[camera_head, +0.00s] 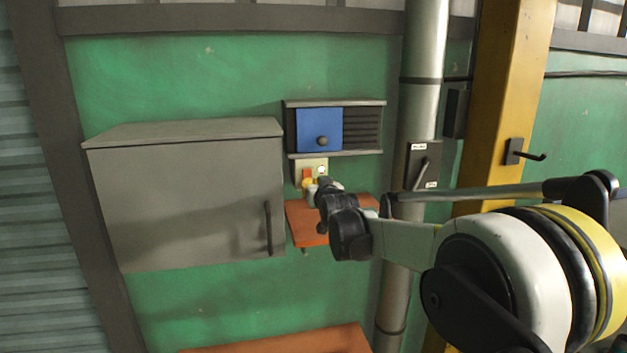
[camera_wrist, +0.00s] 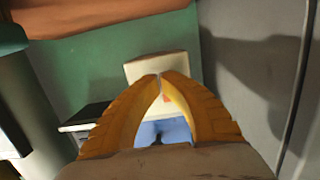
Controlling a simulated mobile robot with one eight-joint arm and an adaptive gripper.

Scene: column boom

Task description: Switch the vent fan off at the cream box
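The cream box (camera_head: 311,162) is on the green wall under the blue-panelled unit in the head view. It has an orange-red part (camera_head: 307,173) on its front left and a small round pale part (camera_head: 321,170) on its right. My gripper (camera_head: 308,185) is just in front of the box's lower part. In the wrist view my yellow fingers (camera_wrist: 160,76) meet at their tips, with nothing seen between the tips. The cream box (camera_wrist: 142,69) is behind them, and the orange-red part (camera_wrist: 166,97) shows through the gap below the tips. I cannot tell whether the fingertips touch the box.
A grey cabinet (camera_head: 190,200) stands out from the wall on the left. The blue panel (camera_head: 319,129) with a dark knob is just above the box. An orange shelf (camera_head: 300,220) lies below. A lever box (camera_head: 417,158) and a pipe (camera_head: 424,60) are on the right.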

